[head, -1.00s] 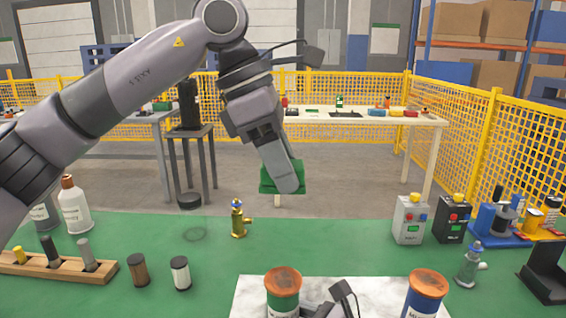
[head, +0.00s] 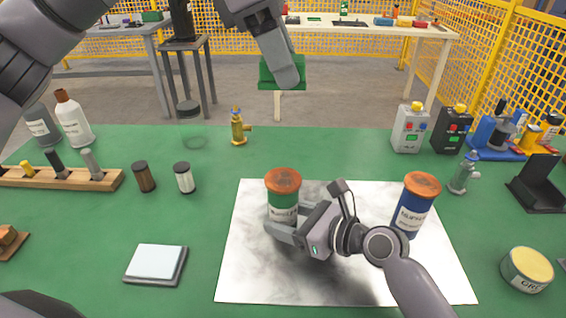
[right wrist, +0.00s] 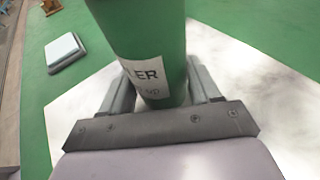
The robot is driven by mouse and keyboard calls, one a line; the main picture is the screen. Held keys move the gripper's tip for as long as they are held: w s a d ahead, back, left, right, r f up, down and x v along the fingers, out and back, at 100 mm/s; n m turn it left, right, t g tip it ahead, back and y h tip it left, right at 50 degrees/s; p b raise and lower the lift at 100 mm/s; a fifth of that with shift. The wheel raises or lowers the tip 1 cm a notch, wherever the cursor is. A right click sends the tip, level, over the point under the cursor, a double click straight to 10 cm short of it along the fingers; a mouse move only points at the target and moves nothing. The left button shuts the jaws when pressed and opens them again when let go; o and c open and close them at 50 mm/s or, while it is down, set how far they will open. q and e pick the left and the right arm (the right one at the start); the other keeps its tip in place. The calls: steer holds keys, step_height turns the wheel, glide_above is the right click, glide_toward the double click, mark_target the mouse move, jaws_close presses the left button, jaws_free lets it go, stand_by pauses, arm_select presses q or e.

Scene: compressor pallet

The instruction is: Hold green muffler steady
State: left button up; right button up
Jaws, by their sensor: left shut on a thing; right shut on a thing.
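The green muffler (head: 284,191) is a green can with a rusty orange top and a white label. It stands upright on the marbled white sheet (head: 245,285). My right gripper (head: 284,228) is shut around its lower part; in the right wrist view the fingers sit on both sides of the green can (right wrist: 150,45). The blue muffler (head: 414,208), also rusty on top, stands to the right, partly behind my right arm. My left gripper (head: 286,80) is up above the far table edge, shut on a green pad-like piece (head: 268,75).
A wooden rack (head: 100,181), two small cylinders, and a pale square pad (head: 157,261) lie left. A brass valve (head: 238,128) stands at the back. Two button boxes (head: 409,128), a grey valve (head: 463,175) and a yellow-topped tin (head: 527,270) are right.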

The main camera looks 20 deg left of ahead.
arm_select(q)
glide_above(296, 178)
step_height(296, 178, down, 9)
steer(key=shift+a+f, duration=0.1)
steer(key=shift+f, duration=3.35)
steer(key=shift+s+a+f, duration=0.35)
steer(key=shift+a+f, duration=0.25)
steer(key=shift+a, duration=0.25)
steer(key=shift+s+a, duration=0.2)
steer(key=shift+a, duration=0.35)
steer(key=shift+s+a, duration=0.2)
steer(key=shift+a, duration=0.3)
steer(key=shift+w+d, duration=0.3)
steer(key=shift+d, duration=0.6)
steer(key=shift+w+d, duration=0.3)
steer(key=shift+d, duration=0.55)
steer(key=shift+w+d+r, duration=0.15)
steer(key=shift+d+r, duration=0.05)
step_height(296, 178, up, 8)
